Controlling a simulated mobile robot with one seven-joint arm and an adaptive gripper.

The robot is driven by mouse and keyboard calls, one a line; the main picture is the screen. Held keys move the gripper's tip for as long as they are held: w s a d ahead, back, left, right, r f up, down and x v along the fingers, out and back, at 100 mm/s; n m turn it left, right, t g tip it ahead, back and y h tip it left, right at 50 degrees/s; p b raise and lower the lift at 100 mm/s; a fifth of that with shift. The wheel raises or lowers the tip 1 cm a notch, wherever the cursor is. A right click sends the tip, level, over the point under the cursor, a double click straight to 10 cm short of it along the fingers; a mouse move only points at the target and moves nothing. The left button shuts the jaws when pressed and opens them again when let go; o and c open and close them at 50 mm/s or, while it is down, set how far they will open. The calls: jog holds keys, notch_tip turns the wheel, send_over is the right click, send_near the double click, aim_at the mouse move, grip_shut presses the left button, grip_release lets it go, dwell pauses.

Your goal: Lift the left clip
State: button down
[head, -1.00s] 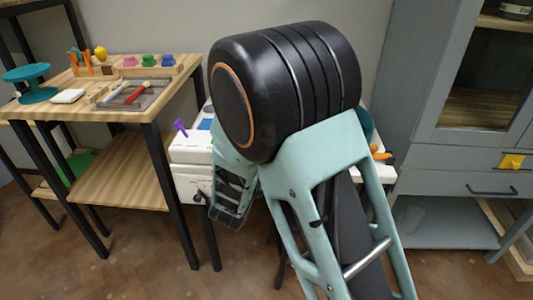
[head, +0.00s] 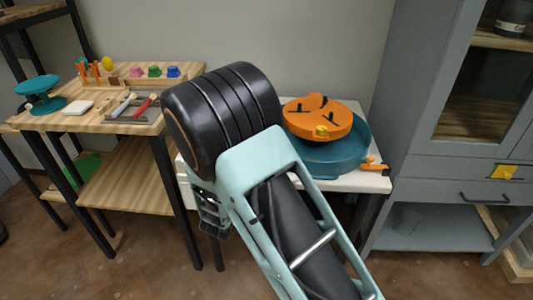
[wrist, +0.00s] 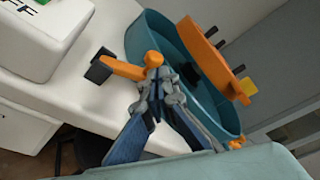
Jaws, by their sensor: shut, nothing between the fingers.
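The left clip (wrist: 122,66) is an orange lever with a dark block at its outer end, at the side of a round teal basin (wrist: 150,28) in the wrist view. My gripper (wrist: 154,62) is shut and empty, its tips right at the clip's inner end. I cannot tell whether they touch it. In the head view my arm hides the left clip and the gripper. The basin (head: 350,158) stands on a white-topped stand, with an orange disc (head: 318,117) over it. Another orange clip (head: 374,166) is at its right side; it also shows in the wrist view (wrist: 237,143).
A white box (wrist: 45,55) stands beside the basin in the wrist view. A wooden table (head: 100,118) with tools and small coloured items stands on the left. A grey cabinet (head: 425,175) stands close on the right. The wall is behind the basin.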

jog(key=a+r+n+p, duration=0.1)
jog(key=n+p, duration=0.1)
jog(key=a+r+n+t+h+p, duration=0.1)
jog(key=n+p, duration=0.1)
jog(key=p, duration=0.1)
jog(key=shift+a+r, duration=0.15)
jog(key=shift+r, duration=0.05)
jog(key=n+p, duration=0.1)
jog(key=a+n+p, duration=0.1)
jog(key=shift+w+a+r+n+t+p, duration=0.1)
jog(key=shift+a+r+n+t+p, duration=0.05)
jog(key=shift+a+n+t+p, duration=0.2)
jog(key=a+n+t+p, duration=0.1)
jog(key=n, duration=0.2)
jog(key=shift+a, duration=0.2)
